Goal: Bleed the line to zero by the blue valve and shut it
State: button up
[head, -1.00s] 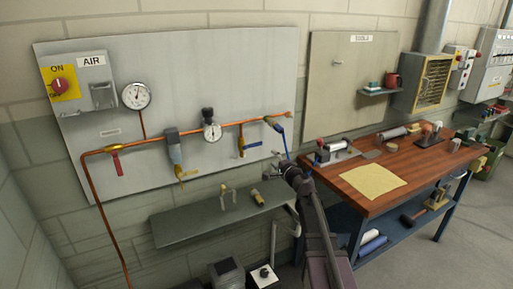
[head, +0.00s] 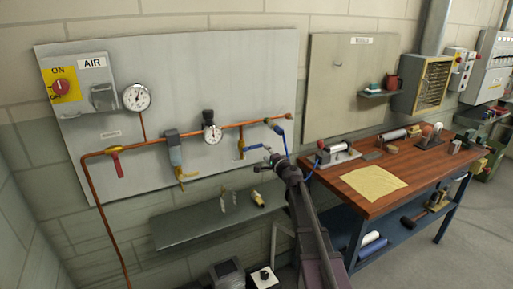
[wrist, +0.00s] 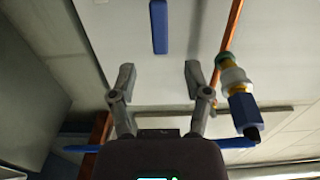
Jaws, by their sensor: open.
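The blue valve's lever (head: 254,147) sticks out level to the right, below the copper pipe on the grey wall panel. In the wrist view the blue lever (wrist: 158,27) shows as a short bar ahead of my fingers, in line with the gap between them. My gripper (head: 270,154) is near the lever's free end in the head view. In the wrist view my gripper (wrist: 160,74) is open and empty, apart from the lever. A dial gauge (head: 137,97) sits at the upper left and another gauge (head: 212,133) on the regulator; their readings are too small to tell.
A blue coupling (wrist: 243,108) with a blue hose (wrist: 210,143) is close to my right finger in the wrist view. A red-handled valve (head: 115,160) and a yellow drain lever (head: 186,176) are farther left. A grey shelf (head: 185,228) lies below; a wooden workbench (head: 350,200) stands right.

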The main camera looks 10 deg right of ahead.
aim_at(259, 146)
jog(key=x, duration=0.7)
jog(key=shift+w, duration=0.1)
